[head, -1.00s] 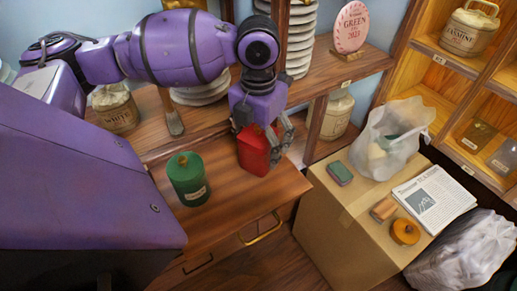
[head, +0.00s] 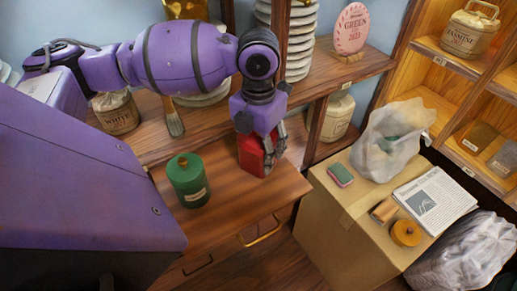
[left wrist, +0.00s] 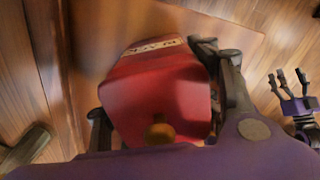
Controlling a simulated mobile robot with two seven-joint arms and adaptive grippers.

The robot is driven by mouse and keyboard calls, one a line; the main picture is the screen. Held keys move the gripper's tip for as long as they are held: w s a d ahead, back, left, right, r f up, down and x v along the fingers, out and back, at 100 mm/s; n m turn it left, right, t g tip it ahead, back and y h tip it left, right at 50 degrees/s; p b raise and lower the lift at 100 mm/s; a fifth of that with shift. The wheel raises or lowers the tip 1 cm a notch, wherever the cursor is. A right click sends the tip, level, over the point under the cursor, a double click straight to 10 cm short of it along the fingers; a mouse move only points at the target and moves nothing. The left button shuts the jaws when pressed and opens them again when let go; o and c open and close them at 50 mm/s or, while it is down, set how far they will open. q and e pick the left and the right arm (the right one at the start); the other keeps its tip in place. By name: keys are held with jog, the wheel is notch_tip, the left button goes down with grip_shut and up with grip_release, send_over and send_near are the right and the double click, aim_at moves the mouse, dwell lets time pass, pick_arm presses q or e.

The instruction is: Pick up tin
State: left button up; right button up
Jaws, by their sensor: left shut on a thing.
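A red tin (head: 251,157) stands on the wooden counter in the head view. My left gripper (head: 268,150) comes down over it from above and is shut on it. In the left wrist view the red tin (left wrist: 155,90) fills the middle, with a pale label and a round gold knob, between the fingers of my left gripper (left wrist: 160,105). A green tin (head: 188,180) with a pale label stands on the counter to the left, apart from the gripper. My right gripper (left wrist: 292,98) shows at the right of the left wrist view, its fingers spread apart and empty.
A cardboard box (head: 345,222) at the right bears a sponge (head: 340,174), a newspaper (head: 433,202) and a plastic bag (head: 385,150). Stacked plates (head: 300,45) and a brush (head: 173,118) are behind the arm. The counter's front right is clear.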

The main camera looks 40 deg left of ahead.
aim_at(259, 136)
pick_arm(q)
jog(key=shift+r, duration=0.2)
jog(key=shift+r, duration=0.25)
notch_tip(259, 136, up, 2)
jog(key=shift+w+r, duration=0.1)
jog(key=shift+r, duration=0.1)
jog(key=s+d+r+p, duration=0.4)
jog(key=s+d+r, duration=0.3)
jog(key=s, duration=0.5)
notch_tip(259, 136, up, 3)
jog(key=shift+d+f, duration=0.2)
pick_arm(e)
jog(key=r, duration=0.2)
jog(key=a+r, duration=0.1)
jog(key=shift+w+r, duration=0.2)
jog(key=shift+w, duration=0.15)
pick_arm(q)
jog(key=shift+s+d+f, duration=0.1)
jog(key=shift+s, duration=0.05)
pick_arm(e)
jog(key=shift+w, duration=0.15)
